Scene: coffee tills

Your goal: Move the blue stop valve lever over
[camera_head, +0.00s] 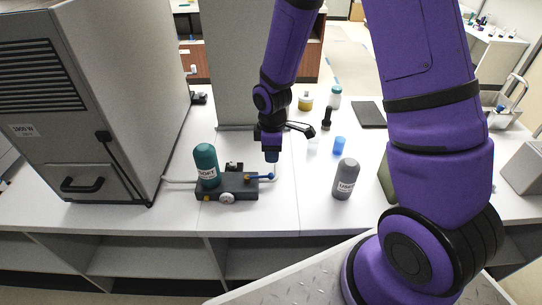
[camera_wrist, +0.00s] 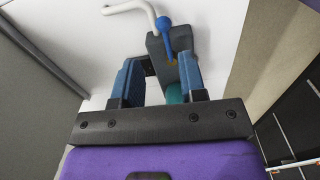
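The blue stop valve lever (camera_head: 262,177) sticks out to the right from a dark valve block (camera_head: 238,188) on the white counter. In the wrist view the lever (camera_wrist: 165,30) has a round blue end and a gold-coloured pivot. A teal bottle (camera_head: 206,164) stands at the block's left; part of it (camera_wrist: 176,95) shows between the fingers in the wrist view. My gripper (camera_head: 272,157) points down just above and behind the lever's end. In the wrist view its two blue-grey fingers (camera_wrist: 160,78) are apart, with nothing held. The lever appears beyond the fingertips; contact is not visible.
A large grey cabinet (camera_head: 108,95) stands close at the left. A grey pillar (camera_head: 232,70) rises behind. A grey bottle (camera_head: 346,179) and a blue cup (camera_head: 339,145) stand to the right. Counter lies free between block and grey bottle.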

